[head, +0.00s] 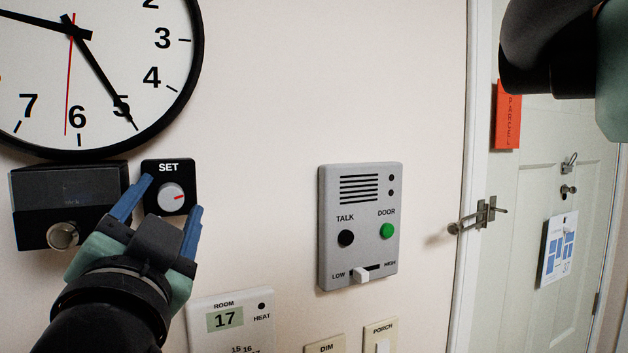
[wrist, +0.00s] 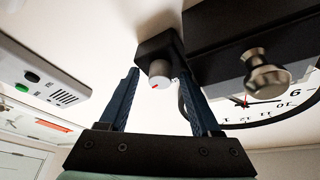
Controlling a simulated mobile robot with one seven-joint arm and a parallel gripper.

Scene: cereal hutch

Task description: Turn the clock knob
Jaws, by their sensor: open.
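The clock knob (head: 171,197) is a light grey dial with a red mark, on a black plate labelled SET below the wall clock (head: 150,110). In the head view its red mark points right. My gripper (head: 169,203) is open, with its blue fingers on either side of the knob's plate as seen from the head. In the wrist view the knob (wrist: 159,81) shows between the two fingers (wrist: 160,95), ahead of the palm. Gaps show between the knob and both fingers. I cannot tell how far the fingertips are from the wall.
A black box (head: 70,200) with a round metal knob (head: 63,236) is close left of the plate. A grey intercom (head: 360,225) is to the right, with bare wall between. A thermostat (head: 232,322) is below right. A door (head: 545,200) with latches stands far right.

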